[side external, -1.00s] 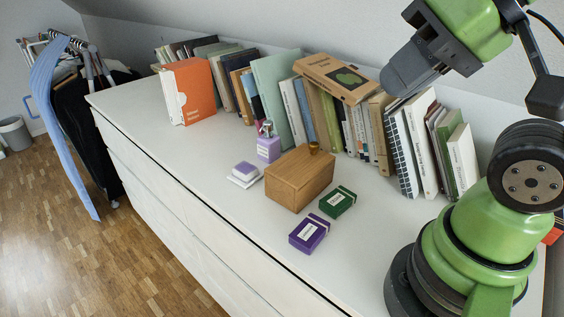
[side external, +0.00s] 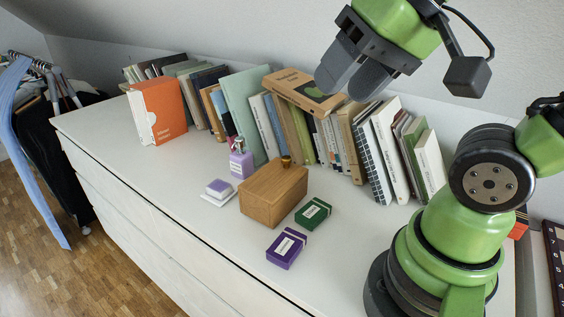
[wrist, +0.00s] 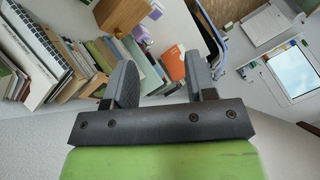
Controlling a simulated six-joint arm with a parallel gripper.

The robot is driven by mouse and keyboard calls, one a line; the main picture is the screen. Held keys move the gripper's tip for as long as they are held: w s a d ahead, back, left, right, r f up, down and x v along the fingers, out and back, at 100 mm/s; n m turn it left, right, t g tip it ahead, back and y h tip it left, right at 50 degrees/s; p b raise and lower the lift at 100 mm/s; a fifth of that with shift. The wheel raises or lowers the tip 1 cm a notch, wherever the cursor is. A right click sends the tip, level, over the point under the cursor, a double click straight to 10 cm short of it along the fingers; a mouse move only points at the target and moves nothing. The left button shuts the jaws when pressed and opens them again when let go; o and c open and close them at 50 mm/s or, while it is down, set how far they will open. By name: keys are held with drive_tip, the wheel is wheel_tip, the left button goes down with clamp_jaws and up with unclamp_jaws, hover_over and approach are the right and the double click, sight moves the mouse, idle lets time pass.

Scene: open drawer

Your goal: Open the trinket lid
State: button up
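The wooden trinket box (side external: 270,196) stands on the white dresser top with its lid closed. A small brass-coloured knob (side external: 286,161) stands at its back edge. In the wrist view part of the wooden box (wrist: 121,14) shows at the top. My gripper (side external: 337,92) is high above the books, to the right of and above the box, touching nothing. Its two dark fingers are apart with nothing between them, and the wrist view (wrist: 170,75) also shows the gap.
A green box (side external: 313,213) and a purple box (side external: 286,248) lie right of the trinket box. A purple bottle (side external: 241,164) and a small white-and-purple item (side external: 219,190) stand to its left. A row of books (side external: 245,110) lines the wall behind. The dresser's front edge is free.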

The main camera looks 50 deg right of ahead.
drive_tip(key=w+d+f+m+g+h, duration=0.1)
drive_tip(key=w+d+m+g, duration=0.15)
drive_tip(key=w, duration=0.25)
drive_tip(key=w+d+f+m+g, duration=0.1)
drive_tip(key=w+d+m, duration=0.15)
drive_tip(key=w, duration=0.25)
drive_tip(key=m+g, duration=0.3)
drive_tip(key=m, duration=0.1)
approach(286, 158)
drive_tip(key=shift+m+h, duration=0.3)
drive_tip(key=f, duration=0.8)
drive_tip(key=shift+a+f, duration=0.25)
drive_tip(key=shift+f, duration=0.1)
clamp_jaws()
